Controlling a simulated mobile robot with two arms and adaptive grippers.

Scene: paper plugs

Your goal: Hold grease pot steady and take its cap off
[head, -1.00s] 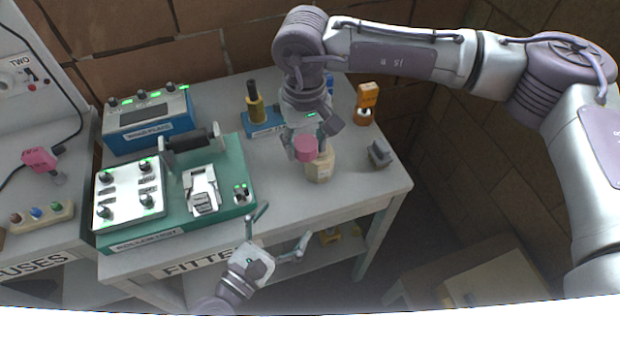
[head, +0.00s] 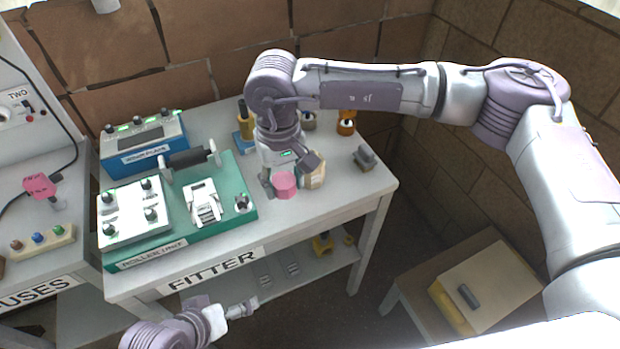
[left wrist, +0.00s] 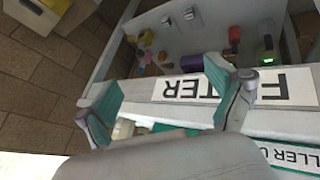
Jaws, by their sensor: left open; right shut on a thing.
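The grease pot (head: 314,172), a pale tan faceted pot, stands on the right part of the fitter's bench and is partly hidden by my right gripper. The pink cap (head: 285,186) is off the pot's top. My right gripper (head: 282,173) is shut on the cap and holds it in front and to the left of the pot; I cannot tell the gap between them. My left gripper (head: 240,308) is open and empty, low in front of the bench. Its spread fingers also show in the left wrist view (left wrist: 163,85), without the pot.
The green roller unit (head: 228,215) and blue box (head: 143,142) fill the bench's left side. A dark grey block (head: 364,158) sits right of the pot, an orange item (head: 347,121) behind. The lower shelf (head: 325,262) holds small parts. A stool (head: 488,285) stands at right.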

